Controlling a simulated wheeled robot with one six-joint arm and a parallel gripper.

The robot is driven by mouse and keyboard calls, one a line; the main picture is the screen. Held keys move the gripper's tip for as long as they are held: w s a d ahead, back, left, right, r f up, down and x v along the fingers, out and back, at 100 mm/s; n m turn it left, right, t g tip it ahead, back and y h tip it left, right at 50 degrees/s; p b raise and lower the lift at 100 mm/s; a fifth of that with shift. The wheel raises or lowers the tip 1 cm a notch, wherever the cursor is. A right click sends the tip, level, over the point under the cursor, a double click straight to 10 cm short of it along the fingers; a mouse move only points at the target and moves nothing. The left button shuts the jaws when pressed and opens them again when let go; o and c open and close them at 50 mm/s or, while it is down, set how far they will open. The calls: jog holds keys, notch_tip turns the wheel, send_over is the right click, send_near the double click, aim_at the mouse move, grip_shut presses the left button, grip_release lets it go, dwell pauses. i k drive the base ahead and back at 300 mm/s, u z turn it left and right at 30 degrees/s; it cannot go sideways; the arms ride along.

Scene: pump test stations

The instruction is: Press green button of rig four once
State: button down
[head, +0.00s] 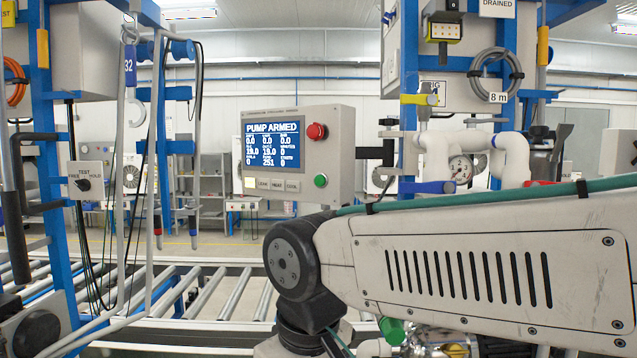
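A grey control panel (292,155) hangs in the middle of the head view, facing me. Its blue screen (274,146) reads "PUMP ARMED" above rows of numbers. A round green button (320,181) sits at its lower right, uncovered. A red button (317,131) sits above it at the upper right. A rig sign (433,93) to the right is partly covered, and I cannot read its number. My arm crosses the lower right, in front of and below the panel. My gripper is not in view.
Blue frames stand left and right of the panel. Right of the panel are white pipes with a gauge (461,169) and a blue-handled valve (428,187). A roller conveyor (205,292) runs below.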

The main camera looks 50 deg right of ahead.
aim_at(320, 180)
jog(key=z, duration=3.4)
jog(key=k, duration=1.15)
jog(key=u, duration=0.85)
